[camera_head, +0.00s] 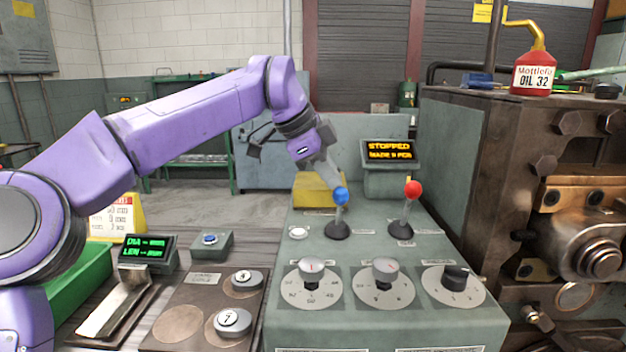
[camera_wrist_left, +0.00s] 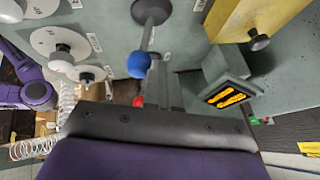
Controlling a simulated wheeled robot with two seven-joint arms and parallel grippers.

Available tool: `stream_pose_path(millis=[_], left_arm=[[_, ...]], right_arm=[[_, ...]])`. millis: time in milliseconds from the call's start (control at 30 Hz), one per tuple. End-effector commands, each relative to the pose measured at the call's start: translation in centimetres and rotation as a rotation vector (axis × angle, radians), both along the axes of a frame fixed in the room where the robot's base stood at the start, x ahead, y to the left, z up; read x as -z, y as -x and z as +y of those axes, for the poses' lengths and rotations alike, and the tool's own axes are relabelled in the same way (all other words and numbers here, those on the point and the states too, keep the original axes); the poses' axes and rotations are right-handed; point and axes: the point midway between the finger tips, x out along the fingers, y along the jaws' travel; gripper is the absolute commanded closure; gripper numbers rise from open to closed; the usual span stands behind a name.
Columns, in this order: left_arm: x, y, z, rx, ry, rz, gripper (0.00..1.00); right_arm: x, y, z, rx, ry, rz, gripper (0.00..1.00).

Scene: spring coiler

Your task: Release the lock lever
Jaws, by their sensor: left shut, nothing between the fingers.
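Two levers stand on the grey-green control console (camera_head: 290,262). One has a blue ball knob (camera_head: 341,196), the other a red ball knob (camera_head: 413,188); I cannot read which label names the lock. My left gripper (camera_head: 333,180) is shut and empty, its fingertips right at the blue knob. In the left wrist view the blue knob (camera_wrist_left: 138,64) sits just beside the shut fingers (camera_wrist_left: 158,82), not between them; whether they touch is unclear. The red knob (camera_wrist_left: 138,101) is partly hidden there. My right gripper is not in view.
Three dials (camera_head: 311,283) line the console's front. A display (camera_head: 389,151) reading "STOPPED" stands behind the levers, with a yellow block (camera_head: 312,190) to its left. A large machine (camera_head: 470,150) with a red oil can (camera_head: 533,74) on top bounds the right side.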

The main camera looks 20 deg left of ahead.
Motion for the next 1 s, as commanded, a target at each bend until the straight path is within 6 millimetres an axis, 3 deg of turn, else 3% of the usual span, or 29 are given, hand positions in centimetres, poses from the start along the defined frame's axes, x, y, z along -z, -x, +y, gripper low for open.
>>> stream_pose_path(millis=[533, 733, 833, 1000], left_arm=[[-0.3, -0.1, -0.2, 0.006, 0.0, 0.0, 1.0], [-3.1, -1.8, 2.1, -0.008, 0.002, -0.001, 1.0], [-4.2, -1.2, 3.2, -0.01, 0.002, -0.008, 1.0], [-7.7, 0.2, 4.8, -0.01, 0.001, -0.007, 1.0]], right_arm=[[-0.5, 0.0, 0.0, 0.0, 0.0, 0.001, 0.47], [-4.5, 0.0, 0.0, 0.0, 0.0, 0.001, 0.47], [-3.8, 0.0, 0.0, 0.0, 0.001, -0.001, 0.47], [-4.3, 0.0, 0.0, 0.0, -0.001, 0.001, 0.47]])
